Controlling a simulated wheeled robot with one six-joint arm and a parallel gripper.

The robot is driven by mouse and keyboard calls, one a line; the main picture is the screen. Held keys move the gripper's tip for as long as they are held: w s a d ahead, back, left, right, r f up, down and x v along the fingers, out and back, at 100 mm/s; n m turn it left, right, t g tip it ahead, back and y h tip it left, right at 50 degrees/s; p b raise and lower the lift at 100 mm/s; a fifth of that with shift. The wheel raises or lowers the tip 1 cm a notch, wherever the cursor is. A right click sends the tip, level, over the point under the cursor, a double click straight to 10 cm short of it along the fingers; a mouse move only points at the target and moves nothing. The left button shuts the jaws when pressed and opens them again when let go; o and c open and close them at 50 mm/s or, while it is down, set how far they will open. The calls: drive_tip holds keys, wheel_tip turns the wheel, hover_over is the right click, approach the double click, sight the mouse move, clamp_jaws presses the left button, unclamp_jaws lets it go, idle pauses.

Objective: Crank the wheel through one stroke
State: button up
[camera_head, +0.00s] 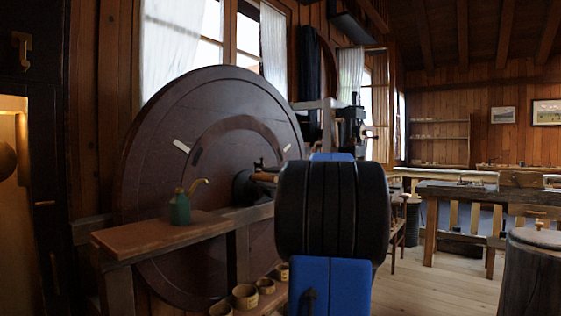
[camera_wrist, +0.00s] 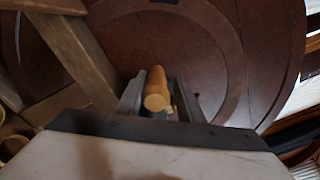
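The large dark red-brown wheel (camera_head: 150,150) stands upright by the window at the left. Its dark hub (camera_head: 243,188) and part of a wooden crank handle (camera_head: 264,177) show just left of my arm. In the wrist view the wheel (camera_wrist: 235,60) fills the background, and the rounded wooden handle (camera_wrist: 156,92) points towards the camera. My gripper (camera_wrist: 158,82) has one finger on each side of the handle. I cannot tell whether both fingers touch it. In the head view my own arm hides the gripper.
A wooden ledge (camera_head: 140,238) crosses in front of the wheel and bears a green oil can (camera_head: 180,208). Small wooden bowls (camera_head: 245,296) sit below. A workbench (camera_head: 470,193) and a barrel-like stand (camera_head: 530,275) are at the right, with open floor (camera_head: 440,285) between.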

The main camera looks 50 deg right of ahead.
drive_tip(key=d+r+m, duration=0.6)
drive_tip(key=d+m, duration=0.1)
drive_tip(key=d, duration=0.1)
drive_tip(key=shift+w+m, duration=0.35)
drive_tip(key=shift+m, duration=0.05)
idle(0.3)
drive_tip(key=shift+s, duration=0.1)
idle(0.6)
drive_tip(key=s, duration=1)
drive_tip(key=shift+s+d, duration=0.4)
idle(0.9)
